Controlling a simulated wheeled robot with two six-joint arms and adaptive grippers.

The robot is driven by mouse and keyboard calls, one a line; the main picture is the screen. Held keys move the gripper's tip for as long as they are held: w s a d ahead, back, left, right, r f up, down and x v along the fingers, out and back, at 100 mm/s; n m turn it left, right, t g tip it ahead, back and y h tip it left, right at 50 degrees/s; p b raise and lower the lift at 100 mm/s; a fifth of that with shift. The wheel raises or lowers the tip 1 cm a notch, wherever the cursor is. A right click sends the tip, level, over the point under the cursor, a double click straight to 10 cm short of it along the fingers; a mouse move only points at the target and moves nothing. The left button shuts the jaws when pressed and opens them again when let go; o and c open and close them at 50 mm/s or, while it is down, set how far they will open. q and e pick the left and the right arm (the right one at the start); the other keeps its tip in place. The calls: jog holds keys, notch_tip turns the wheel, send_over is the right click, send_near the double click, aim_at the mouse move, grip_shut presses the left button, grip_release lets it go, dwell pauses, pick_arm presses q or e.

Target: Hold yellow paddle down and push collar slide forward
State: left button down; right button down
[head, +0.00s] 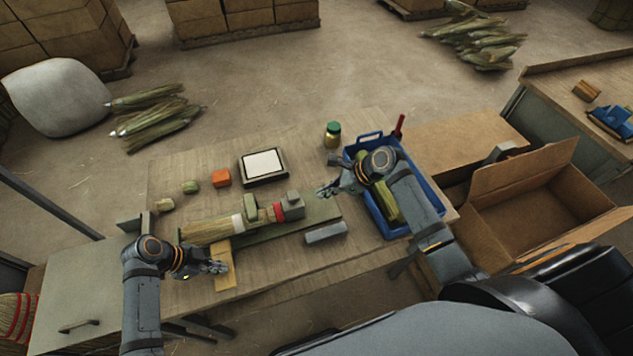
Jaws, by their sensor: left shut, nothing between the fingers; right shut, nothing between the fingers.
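The yellow paddle (225,279) is a flat wooden strip at the front edge of the bench, beside the straw broom head (205,231). My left gripper (222,267) is shut and empty, with its tips over the paddle; I cannot tell whether they touch. The broom lies along a green-grey base (317,216), with a white band, a greenish block and a red band along it. A grey block (292,209) at the red band looks like the collar slide. My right gripper (322,191) is shut and empty, beyond and right of that block, apart from it in the picture.
A loose grey bar (326,233) lies in front of the base. A blue crate (378,211) stands under my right forearm. A black-framed white pad (263,167), an orange block (221,178) and a green-lidded jar (332,135) are behind. An open carton (530,205) is at right.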

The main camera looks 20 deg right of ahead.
jog(key=v, duration=0.7)
